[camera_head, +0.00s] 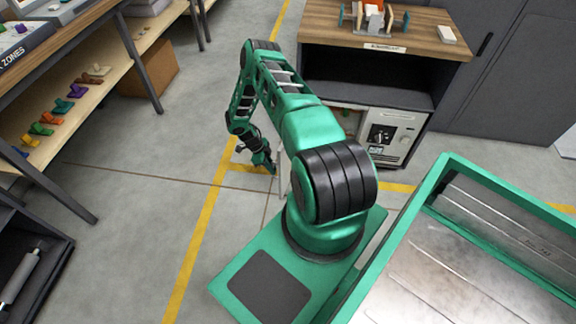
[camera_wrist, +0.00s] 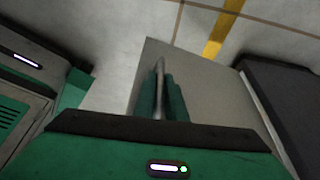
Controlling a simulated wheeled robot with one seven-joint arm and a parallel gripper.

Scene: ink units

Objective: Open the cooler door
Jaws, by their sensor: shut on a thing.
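The cooler (camera_head: 395,128) is a pale unit with a dark dial panel, low under the wooden-topped bench. Its door (camera_head: 284,174) stands swung out from the front, seen nearly edge-on as a thin pale strip left of my arm. In the wrist view the door (camera_wrist: 208,85) is a broad grey panel. My gripper (camera_head: 268,163) is at the door's outer side. In the wrist view my gripper (camera_wrist: 160,98) has its green fingers shut around a slim upright metal handle (camera_wrist: 159,70). My arm hides part of the cooler's opening.
The wooden-topped bench (camera_head: 330,25) carries small items above a dark open shelf. A shelf rack (camera_head: 75,110) with coloured pieces stands at left, with a cardboard box (camera_head: 150,70) behind it. Yellow-lined floor (camera_head: 190,255) is clear between the rack and my base.

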